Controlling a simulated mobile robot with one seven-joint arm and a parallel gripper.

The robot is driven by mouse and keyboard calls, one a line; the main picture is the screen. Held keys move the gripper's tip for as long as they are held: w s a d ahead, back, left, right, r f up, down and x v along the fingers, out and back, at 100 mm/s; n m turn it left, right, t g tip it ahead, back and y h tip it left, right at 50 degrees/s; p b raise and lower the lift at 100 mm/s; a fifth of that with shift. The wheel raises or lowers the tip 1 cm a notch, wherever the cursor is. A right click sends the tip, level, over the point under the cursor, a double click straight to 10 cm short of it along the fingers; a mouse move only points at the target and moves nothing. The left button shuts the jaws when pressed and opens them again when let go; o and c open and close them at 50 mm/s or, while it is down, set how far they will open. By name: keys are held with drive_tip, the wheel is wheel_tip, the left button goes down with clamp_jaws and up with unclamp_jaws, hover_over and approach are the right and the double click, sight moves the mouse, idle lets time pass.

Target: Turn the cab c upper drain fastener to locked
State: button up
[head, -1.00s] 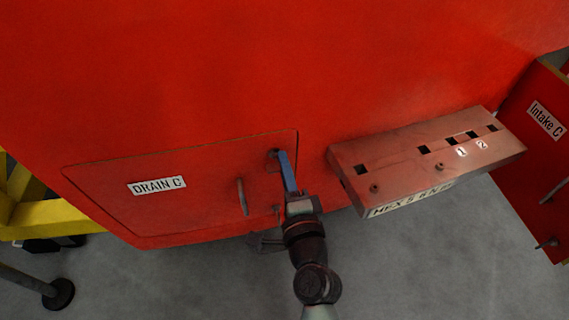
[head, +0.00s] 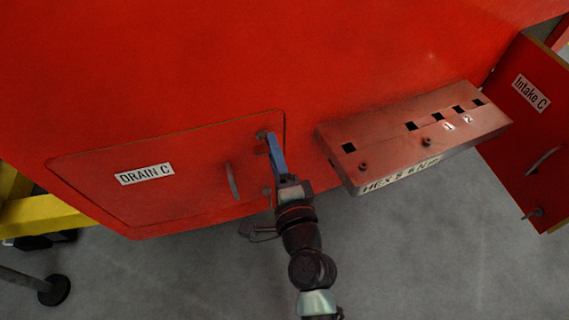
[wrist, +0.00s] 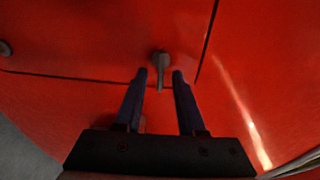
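The red hatch labelled DRAIN C (head: 100,195) is closed on the red cab. Its upper fastener (head: 262,134), a small grey part, is at the hatch's upper right corner. In the wrist view this fastener (wrist: 160,62) has a thin grey lever pointing down in the picture. My gripper (head: 273,141) reaches up to it with blue fingers. In the wrist view my gripper (wrist: 160,77) is open, one fingertip on each side of the lever's lower end, with gaps on both sides. A lower fastener (head: 267,191) is partly hidden beside my gripper.
A grey handle (head: 232,181) stands out from the hatch left of my gripper. A reddish tool shelf (head: 390,145) with square holes juts out close on the right. A red Intake C panel (head: 515,130) is farther right. Yellow framework (head: 45,215) is at the left.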

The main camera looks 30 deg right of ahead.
drive_tip(key=s+a+b, duration=0.2)
drive_tip(key=s+b, duration=0.1)
drive_tip(key=s, duration=0.8)
drive_tip(key=shift+s, duration=0.35)
drive_tip(key=shift+a, duration=0.1)
